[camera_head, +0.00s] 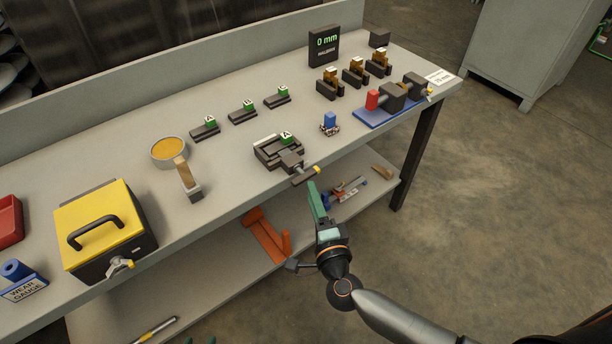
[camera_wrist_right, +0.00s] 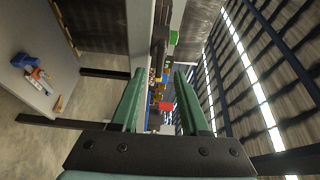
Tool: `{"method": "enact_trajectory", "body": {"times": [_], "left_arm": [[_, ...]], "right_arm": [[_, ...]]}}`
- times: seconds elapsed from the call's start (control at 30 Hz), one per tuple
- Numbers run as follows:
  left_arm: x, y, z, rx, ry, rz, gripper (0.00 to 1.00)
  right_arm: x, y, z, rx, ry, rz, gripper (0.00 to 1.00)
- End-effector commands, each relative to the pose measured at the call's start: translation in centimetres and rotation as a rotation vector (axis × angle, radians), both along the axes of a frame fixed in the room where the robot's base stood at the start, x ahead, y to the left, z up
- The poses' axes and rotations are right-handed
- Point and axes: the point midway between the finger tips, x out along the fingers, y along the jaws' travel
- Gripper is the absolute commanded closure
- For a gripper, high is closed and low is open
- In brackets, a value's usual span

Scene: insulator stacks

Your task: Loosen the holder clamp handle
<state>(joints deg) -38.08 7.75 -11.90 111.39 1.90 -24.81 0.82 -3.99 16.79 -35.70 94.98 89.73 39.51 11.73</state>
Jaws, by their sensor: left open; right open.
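The dark holder clamp (camera_head: 272,152) sits near the front edge of the grey bench, with a green block marked A (camera_head: 286,136) on it. Its dark handle bar (camera_head: 303,176) has a yellow tip and reaches out at the bench's front edge. My right gripper (camera_head: 312,186) has green fingers and is just in front of and below the handle, apparently not holding it. In the right wrist view its fingers (camera_wrist_right: 160,75) are spread and empty. Only two green tips of my left gripper (camera_head: 199,341) show at the bottom edge.
A yellow-lidded box (camera_head: 100,215), a bowl (camera_head: 169,151) and a brush-like tool (camera_head: 187,178) stand left of the clamp. A blue tray (camera_head: 375,117) with a red cylinder (camera_head: 372,99) lies to the right. A lower shelf (camera_head: 222,262) holds orange parts.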

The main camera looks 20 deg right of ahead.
Motion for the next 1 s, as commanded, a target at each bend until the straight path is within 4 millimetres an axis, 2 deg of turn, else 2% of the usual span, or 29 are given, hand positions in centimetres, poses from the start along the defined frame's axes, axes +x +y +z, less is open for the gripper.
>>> {"method": "enact_trajectory", "body": {"times": [0.1,0.33,0.5,0.77,1.0], "left_arm": [[0.0,0.1,-0.2,0.001,0.000,0.001,0.50],[0.0,0.1,-0.6,0.002,0.006,0.000,0.50],[0.2,0.0,-0.6,0.002,0.005,0.000,0.50],[0.3,0.0,-0.4,0.001,0.000,-0.001,0.50],[0.3,-0.1,-0.4,-0.001,-0.001,-0.002,0.50]], "right_arm": [[2.5,-0.1,0.1,-0.002,-0.003,0.000,0.55],[5.6,-0.2,0.0,-0.001,-0.001,0.001,0.55],[6.5,-0.2,0.1,-0.001,0.000,0.002,0.55],[6.6,-0.2,0.1,-0.001,0.001,0.002,0.55],[6.6,-0.3,0.1,-0.001,0.000,0.001,0.80]]}}
